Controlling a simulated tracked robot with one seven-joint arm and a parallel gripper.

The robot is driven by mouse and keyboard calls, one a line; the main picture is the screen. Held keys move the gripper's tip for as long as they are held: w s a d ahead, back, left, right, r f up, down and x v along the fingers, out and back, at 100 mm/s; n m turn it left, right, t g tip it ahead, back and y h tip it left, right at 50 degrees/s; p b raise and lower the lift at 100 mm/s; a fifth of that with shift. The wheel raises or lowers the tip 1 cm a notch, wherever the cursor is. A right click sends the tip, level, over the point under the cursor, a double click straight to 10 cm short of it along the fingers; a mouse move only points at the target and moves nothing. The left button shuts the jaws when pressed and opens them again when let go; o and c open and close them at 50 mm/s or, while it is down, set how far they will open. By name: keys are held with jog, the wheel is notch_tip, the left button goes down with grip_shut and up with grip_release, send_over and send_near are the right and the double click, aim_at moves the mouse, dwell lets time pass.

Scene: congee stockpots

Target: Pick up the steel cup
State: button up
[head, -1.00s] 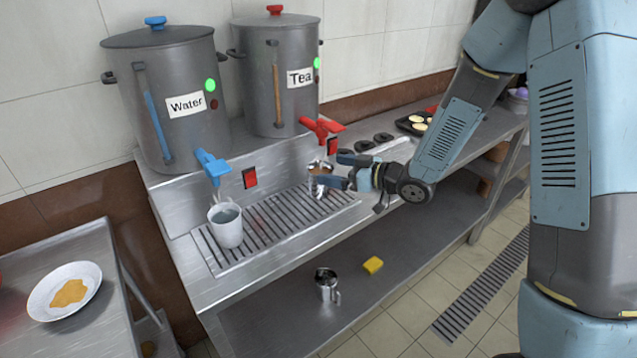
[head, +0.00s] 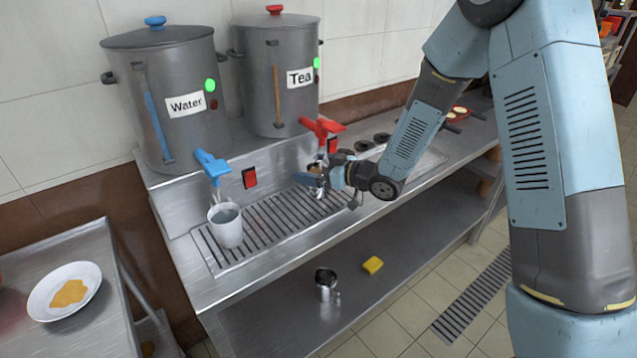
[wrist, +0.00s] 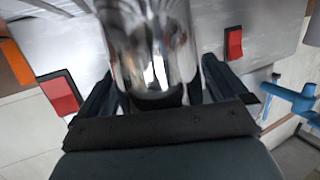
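A shiny steel cup (head: 319,190) stands on the drip grate under the red tap of the tea pot. My gripper (head: 322,172) is at this cup and hides much of it in the head view. In the wrist view the steel cup (wrist: 155,50) fills the space between my two fingers (wrist: 160,85), one on each side. Whether the fingers press on it or only surround it cannot be told. Another steel cup (head: 326,286) with a handle stands on the lower shelf, away from my gripper.
A white mug (head: 226,228) stands on the grate (head: 262,228) under the blue water tap (head: 211,166). The red tea tap (head: 322,128) hangs just above my gripper. A yellow sponge (head: 373,265) lies on the lower shelf. A plate (head: 45,305) is on the left table.

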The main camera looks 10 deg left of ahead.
jog(key=c, duration=1.2)
